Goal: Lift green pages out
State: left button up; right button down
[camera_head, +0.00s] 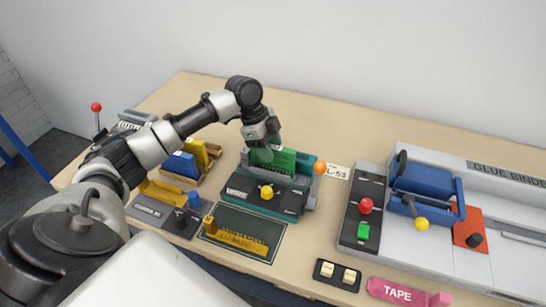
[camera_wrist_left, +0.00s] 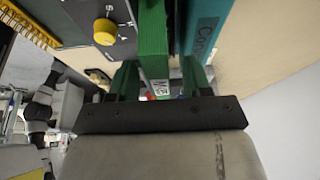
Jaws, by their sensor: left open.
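The green pages (camera_head: 285,161) stand upright in a teal machine (camera_head: 308,185) with a dark control panel and a yellow knob (camera_head: 266,192). My left gripper (camera_head: 262,146) comes down from above at the left part of the pages and hides some of them. In the left wrist view the open fingers (camera_wrist_left: 160,80) are on either side of the green pages (camera_wrist_left: 152,40), which carry a small white label. I cannot tell whether either finger touches them. The machine's teal wall (camera_wrist_left: 203,28) is close beside one finger. My right gripper is not in view.
Blue pages (camera_head: 181,165) and yellow pages (camera_head: 196,150) stand in a holder to the left. A yellow comb strip (camera_head: 236,238) lies on a dark mat in front. A large glue binder (camera_head: 470,190) fills the right side. The tabletop behind the machine is clear.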

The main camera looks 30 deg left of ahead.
pick_arm(q)
jog(key=shift+x, duration=1.15)
jog(key=shift+c, duration=0.3)
grip_shut()
